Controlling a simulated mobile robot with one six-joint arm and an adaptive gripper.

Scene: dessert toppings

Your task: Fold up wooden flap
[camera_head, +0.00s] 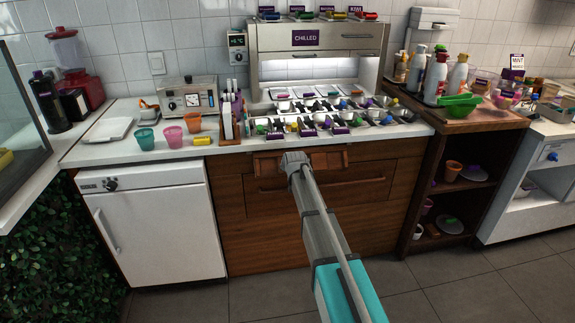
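The wooden flap (330,161) is a small reddish-brown board at the front edge of the counter, below the chilled topping unit. It shows on both sides of my gripper (294,160). My arm reaches up from the lower right, and the gripper is in front of the flap's middle, hiding part of it. The gripper's fingertips are hidden or too small to make out, so I cannot tell whether it touches the flap or is open or shut.
Wooden drawers (340,185) lie below the flap. A white fridge (155,225) stands left and a wooden shelf unit (410,215) right. Cups (173,136) and a purple-and-white holder (228,118) stand on the counter (100,150). Topping trays (375,112) sit behind the flap. The grey floor (450,285) is clear.

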